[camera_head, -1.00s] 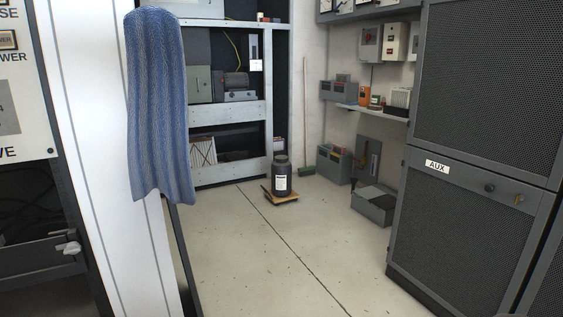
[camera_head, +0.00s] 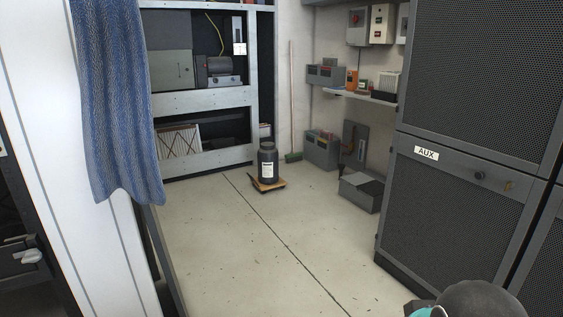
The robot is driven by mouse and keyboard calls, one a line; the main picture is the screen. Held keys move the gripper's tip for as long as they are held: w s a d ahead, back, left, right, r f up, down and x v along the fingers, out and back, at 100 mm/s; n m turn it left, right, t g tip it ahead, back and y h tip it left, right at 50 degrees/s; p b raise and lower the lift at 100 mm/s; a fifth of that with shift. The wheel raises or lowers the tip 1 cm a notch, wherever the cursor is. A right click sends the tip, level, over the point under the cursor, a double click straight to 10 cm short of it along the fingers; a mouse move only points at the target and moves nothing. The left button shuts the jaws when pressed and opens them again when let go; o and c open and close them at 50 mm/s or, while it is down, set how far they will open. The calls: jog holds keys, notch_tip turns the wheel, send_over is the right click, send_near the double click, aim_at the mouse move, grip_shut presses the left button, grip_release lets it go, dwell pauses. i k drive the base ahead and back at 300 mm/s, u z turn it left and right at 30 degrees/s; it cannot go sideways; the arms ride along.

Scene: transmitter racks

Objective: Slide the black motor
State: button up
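A dark grey, motor-like machine (camera_head: 222,70) sits on a shelf inside the open rack at the back left. It is small at this distance, and I cannot tell for sure that it is the black motor. A black canister (camera_head: 268,168) with a white label stands upright on a small wooden dolly (camera_head: 274,187) on the floor. A dark rounded part of my arm with a teal patch shows at the bottom right. My gripper is not in view.
A blue cloth (camera_head: 118,110) hangs at the left beside a white panel. The AUX cabinet (camera_head: 450,215) fills the right. The middle floor is clear.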

aim_at(269, 178)
jog(key=u, duration=0.4)
jog(key=i, duration=1.75)
jog(key=u, duration=0.35)
jog(key=i, duration=1.85)
jog(key=z, duration=0.5)
jog(key=i, duration=1.05)
jog(key=z, duration=0.25)
